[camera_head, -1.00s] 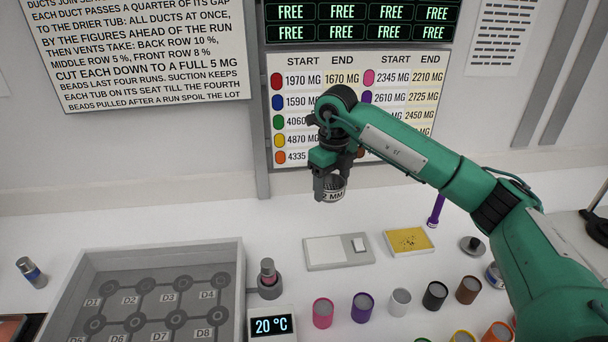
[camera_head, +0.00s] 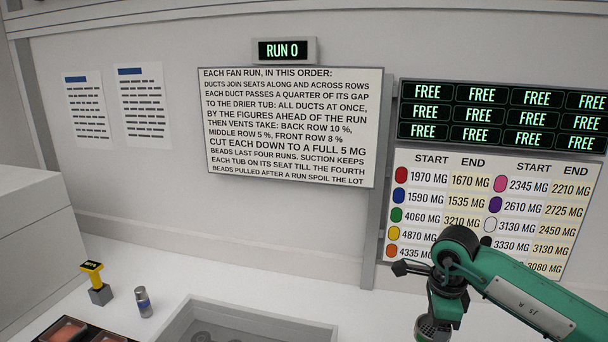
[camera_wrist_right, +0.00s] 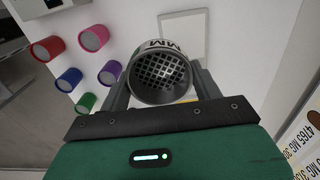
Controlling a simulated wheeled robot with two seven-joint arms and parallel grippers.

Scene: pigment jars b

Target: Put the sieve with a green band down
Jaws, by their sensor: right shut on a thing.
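The sieve (camera_wrist_right: 160,72) is held in my right gripper (camera_wrist_right: 161,88), with its mesh facing the right wrist camera. Its pale wall carries dark lettering ending in "MM", and only a sliver of green shows near its rim. The two fingers close on it from both sides. In the head view, my right gripper (camera_head: 436,318) is at the bottom edge, in front of the wall board, and the sieve is mostly cut off there. My left gripper is not in view.
In the right wrist view, red (camera_wrist_right: 47,48), pink (camera_wrist_right: 93,38), blue (camera_wrist_right: 70,79), purple (camera_wrist_right: 110,73) and green (camera_wrist_right: 86,103) jars stand left of the sieve. A pale flat plate (camera_wrist_right: 184,30) lies beyond it. In the head view, a grey tub (camera_head: 190,318) stands at bottom centre.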

